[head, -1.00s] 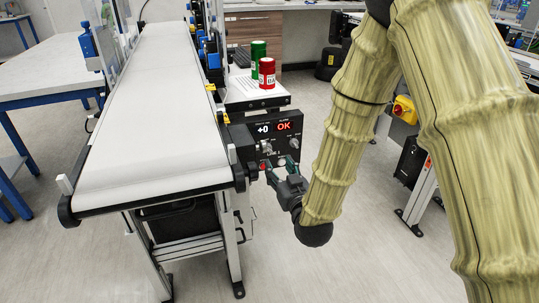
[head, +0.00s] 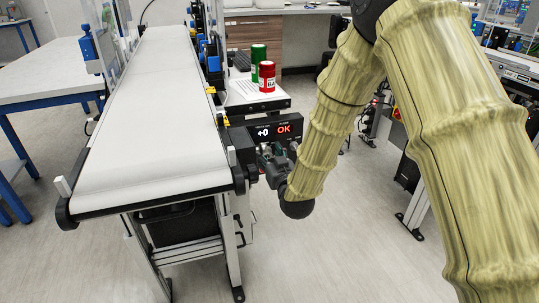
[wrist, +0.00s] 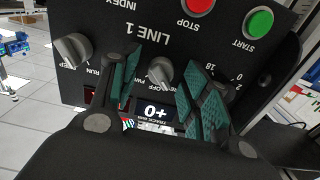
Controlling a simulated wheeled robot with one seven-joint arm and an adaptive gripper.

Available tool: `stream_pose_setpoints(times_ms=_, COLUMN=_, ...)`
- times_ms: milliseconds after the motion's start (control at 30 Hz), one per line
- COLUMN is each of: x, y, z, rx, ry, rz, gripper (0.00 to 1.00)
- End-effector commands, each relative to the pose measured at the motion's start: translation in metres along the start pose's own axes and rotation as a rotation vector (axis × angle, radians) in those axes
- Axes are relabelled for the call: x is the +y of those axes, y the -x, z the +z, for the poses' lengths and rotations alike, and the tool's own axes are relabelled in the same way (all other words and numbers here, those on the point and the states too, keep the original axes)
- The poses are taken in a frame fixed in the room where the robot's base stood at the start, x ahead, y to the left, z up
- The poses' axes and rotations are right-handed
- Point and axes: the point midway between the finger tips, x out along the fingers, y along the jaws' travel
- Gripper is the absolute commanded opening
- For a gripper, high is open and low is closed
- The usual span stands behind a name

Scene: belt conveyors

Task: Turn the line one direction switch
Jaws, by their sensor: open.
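The black line 1 control box (head: 240,137) hangs on the right side of the conveyor, its display showing "+0" and "OK". In the wrist view the panel (wrist: 140,25) appears turned around. A grey knob (wrist: 160,72) below the "LINE 1" label lies between the fingers, its small label partly covered. Another grey knob (wrist: 73,47) is left of the fingers, beside the word "RUN". My gripper (head: 268,150) is open in front of the panel. In the wrist view its green-padded fingers (wrist: 164,92) straddle the middle knob; contact cannot be told. The right finger hides much of a numbered dial.
A red STOP button (wrist: 198,5) and a green START button (wrist: 258,22) are on the same panel. The conveyor belt (head: 150,120) is empty. A red can (head: 267,76) and a green can (head: 258,58) stand on a shelf behind the box.

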Motion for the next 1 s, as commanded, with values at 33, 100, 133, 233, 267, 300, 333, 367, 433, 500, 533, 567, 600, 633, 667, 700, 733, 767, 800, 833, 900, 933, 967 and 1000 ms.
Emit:
stream_pose_setpoints(times_ms=33, x=0.0000, y=0.0001, z=0.0001, rx=0.000, ry=0.000, rz=0.000, gripper=0.47)
stream_pose_setpoints(times_ms=100, x=0.0000, y=0.0002, z=0.0001, rx=0.000, ry=0.000, rz=0.000, gripper=0.40)
stream_pose_setpoints(times_ms=133, x=0.0000, y=0.0002, z=0.0002, rx=0.000, ry=0.000, rz=0.000, gripper=0.34)
stream_pose_setpoints(times_ms=233, x=0.0000, y=0.0003, z=0.0002, rx=0.000, ry=0.000, rz=0.000, gripper=0.16)
stream_pose_setpoints(times_ms=267, x=0.0000, y=0.0003, z=0.0002, rx=0.000, ry=0.000, rz=0.000, gripper=0.10)
stream_pose_setpoints(times_ms=300, x=0.0001, y=0.0003, z=0.0002, rx=0.000, ry=0.000, rz=0.000, gripper=0.03)
stream_pose_setpoints(times_ms=333, x=0.0001, y=0.0003, z=0.0002, rx=0.000, ry=0.000, rz=0.000, gripper=0.01)
stream_pose_setpoints(times_ms=367, x=0.0001, y=0.0003, z=0.0002, rx=0.000, ry=0.000, rz=0.000, gripper=0.01)
stream_pose_setpoints(times_ms=433, x=0.0002, y=0.0004, z=0.0002, rx=0.000, ry=-0.001, rz=0.000, gripper=0.01)
stream_pose_setpoints(times_ms=500, x=0.0004, y=0.0004, z=0.0002, rx=0.000, ry=-0.005, rz=0.000, gripper=0.01)
stream_pose_setpoints(times_ms=533, x=0.0005, y=0.0004, z=0.0001, rx=0.000, ry=-0.009, rz=0.001, gripper=0.01)
stream_pose_setpoints(times_ms=567, x=0.0006, y=0.0004, z=0.0001, rx=0.000, ry=-0.014, rz=0.001, gripper=0.01)
stream_pose_setpoints(times_ms=600, x=0.0009, y=0.0004, z=0.0000, rx=0.000, ry=-0.023, rz=0.001, gripper=0.01)
stream_pose_setpoints(times_ms=633, x=0.0011, y=0.0005, z=0.0000, rx=0.000, ry=-0.031, rz=0.002, gripper=0.01)
stream_pose_setpoints(times_ms=667, x=0.0014, y=0.0005, z=0.0000, rx=0.000, ry=-0.041, rz=0.002, gripper=0.01)
stream_pose_setpoints(times_ms=700, x=0.0015, y=0.0005, z=0.0000, rx=-0.001, ry=-0.056, rz=0.002, gripper=0.01)
stream_pose_setpoints(times_ms=733, x=0.0015, y=0.0006, z=0.0001, rx=-0.001, ry=-0.069, rz=0.002, gripper=0.01)
stream_pose_setpoints(times_ms=767, x=0.0015, y=0.0006, z=0.0002, rx=-0.001, ry=-0.085, rz=0.002, gripper=0.01)
stream_pose_setpoints(times_ms=800, x=0.0016, y=0.0006, z=0.0001, rx=-0.001, ry=-0.109, rz=0.002, gripper=0.01)
stream_pose_setpoints(times_ms=833, x=0.0016, y=0.0007, z=0.0001, rx=-0.001, ry=-0.129, rz=0.002, gripper=0.01)
stream_pose_setpoints(times_ms=900, x=0.0023, y=0.0007, z=0.0000, rx=-0.001, ry=-0.180, rz=0.003, gripper=0.01)
stream_pose_setpoints(times_ms=933, x=0.0026, y=0.0007, z=-0.0002, rx=-0.001, ry=-0.204, rz=0.003, gripper=0.01)
stream_pose_setpoints(times_ms=967, x=0.0023, y=0.0006, z=-0.0002, rx=0.000, ry=-0.230, rz=0.003, gripper=0.01)
stream_pose_setpoints(times_ms=1000, x=0.0027, y=0.0007, z=-0.0001, rx=-0.001, ry=-0.266, rz=0.004, gripper=0.01)
